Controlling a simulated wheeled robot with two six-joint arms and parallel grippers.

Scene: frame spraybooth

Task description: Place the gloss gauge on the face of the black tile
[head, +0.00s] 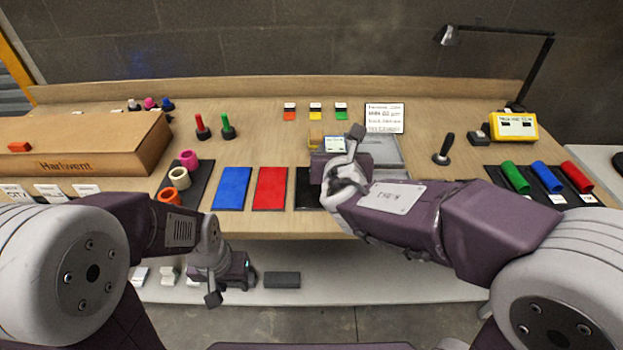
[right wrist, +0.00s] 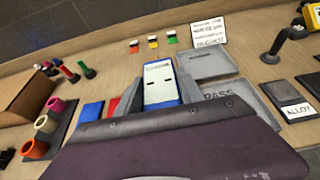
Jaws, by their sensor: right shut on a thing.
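The gloss gauge (right wrist: 159,84), blue with a pale top, sits between the fingers of my right gripper (right wrist: 160,98) in the right wrist view. In the head view its pale top (head: 334,143) shows just beyond my right gripper (head: 335,153), which is shut on it. The black tile (head: 306,189) lies flat on the bench, right of the red tile, partly covered by my right gripper and arm. The gauge appears beyond the tile; its height above the bench is unclear. My left gripper (head: 213,270) hangs low at the bench's front; its jaw opening is unclear.
A blue tile (head: 232,188) and red tile (head: 270,188) lie left of the black one. A grey plate marked PASS (right wrist: 223,95) lies right of the gauge. A sign (head: 384,117) stands behind. A cardboard box (head: 85,142) and coloured rings (head: 179,178) are at left.

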